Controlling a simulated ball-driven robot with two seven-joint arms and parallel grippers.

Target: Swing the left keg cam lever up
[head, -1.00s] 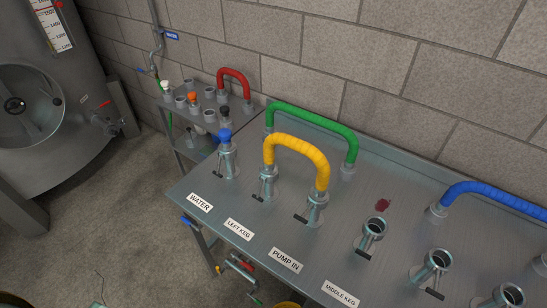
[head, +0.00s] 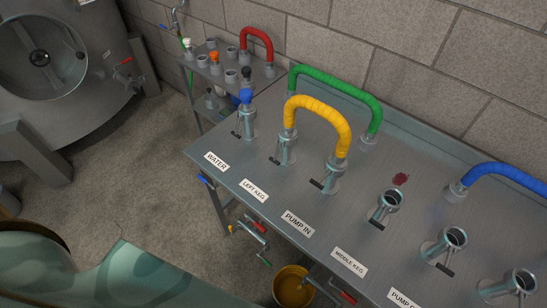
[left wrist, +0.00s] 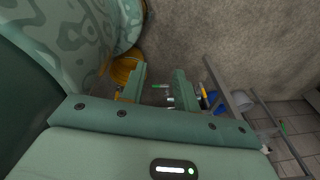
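The left keg fitting (head: 286,150) is a steel coupling standing on the metal panel behind the LEFT KEG label (head: 253,190). Its cam lever (head: 275,161) has a dark handle that sticks out low at the front left of the fitting. A yellow hose (head: 318,104) arches from this fitting to the PUMP IN fitting (head: 335,172). My left gripper (left wrist: 160,82) shows in the left wrist view with its two fingers apart and nothing between them. It is not visible in the head view. My right gripper is in neither view.
The water fitting (head: 246,120) with a blue plug stands left of the left keg fitting. A green hose (head: 335,85) arches behind. A yellow bucket (head: 293,287) stands below the panel's front edge. Several valves with coloured handles hang under the panel. A tank (head: 60,70) is at left.

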